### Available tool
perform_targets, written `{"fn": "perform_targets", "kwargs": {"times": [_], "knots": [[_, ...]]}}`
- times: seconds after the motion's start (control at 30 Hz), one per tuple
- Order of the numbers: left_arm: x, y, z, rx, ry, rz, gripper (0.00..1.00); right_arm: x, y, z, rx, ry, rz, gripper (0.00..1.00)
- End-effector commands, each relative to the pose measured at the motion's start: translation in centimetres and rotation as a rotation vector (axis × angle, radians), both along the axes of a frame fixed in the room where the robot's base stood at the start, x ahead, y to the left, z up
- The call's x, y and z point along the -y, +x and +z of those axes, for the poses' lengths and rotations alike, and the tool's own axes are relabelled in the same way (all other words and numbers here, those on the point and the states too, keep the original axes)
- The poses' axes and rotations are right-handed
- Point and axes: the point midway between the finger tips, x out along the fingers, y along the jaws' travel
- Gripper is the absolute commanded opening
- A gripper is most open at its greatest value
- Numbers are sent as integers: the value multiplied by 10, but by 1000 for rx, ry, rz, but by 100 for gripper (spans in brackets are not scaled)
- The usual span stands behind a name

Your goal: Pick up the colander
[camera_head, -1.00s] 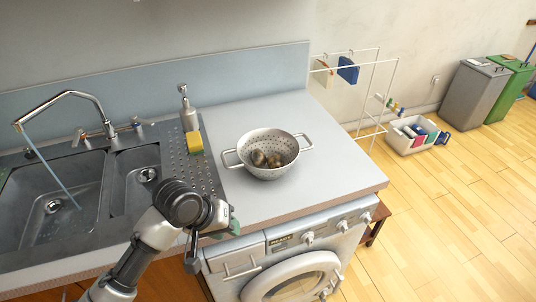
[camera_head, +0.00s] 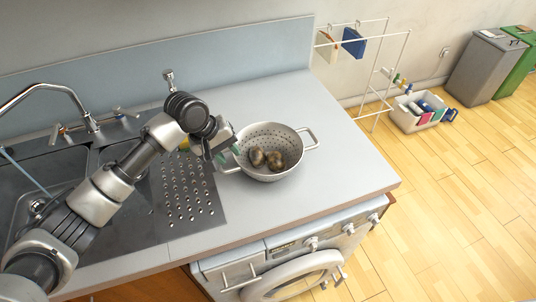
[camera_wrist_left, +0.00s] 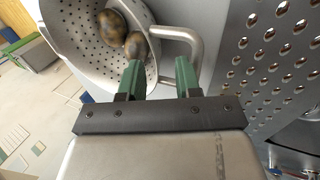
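The colander (camera_head: 271,174), light grey metal with holes and two loop handles, stands upright on the counter. Two brown, potato-like items (camera_head: 266,159) lie in it. My left gripper (camera_head: 234,148) is at its left side, close to the left handle. In the left wrist view the gripper (camera_wrist_left: 158,68) is open, its two green fingers apart and pointing at the colander's handle (camera_wrist_left: 196,42) and rim. Whether the fingers touch the handle, I cannot tell. The colander's bowl (camera_wrist_left: 72,40) fills the upper left there. My right gripper is not in view.
The sink's perforated drainboard (camera_head: 188,190) is left of the colander, with a soap dispenser (camera_head: 169,78) behind my arm. The counter (camera_head: 335,150) is clear right of the colander. A washing machine (camera_head: 300,270) is below; a drying rack (camera_head: 385,75) stands beyond.

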Motion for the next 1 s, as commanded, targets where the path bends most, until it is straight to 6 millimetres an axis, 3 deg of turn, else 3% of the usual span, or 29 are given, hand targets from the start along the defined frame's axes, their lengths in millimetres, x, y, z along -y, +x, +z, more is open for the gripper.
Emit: {"fn": "perform_targets", "kwargs": {"times": [0.3, 0.63, 0.67, 0.87, 1.0], "knots": [[22, 8, -34, -2, 0, -1, 34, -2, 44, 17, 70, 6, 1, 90], [26, 9, -45, 1, -1, -2, 34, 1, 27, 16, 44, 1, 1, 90], [26, 9, -45, 1, -1, -2, 32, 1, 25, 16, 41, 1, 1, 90], [26, 9, -44, 1, -1, -2, 1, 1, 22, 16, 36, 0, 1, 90], [26, 9, -44, 1, -1, -2, 0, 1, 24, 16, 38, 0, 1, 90]]}}
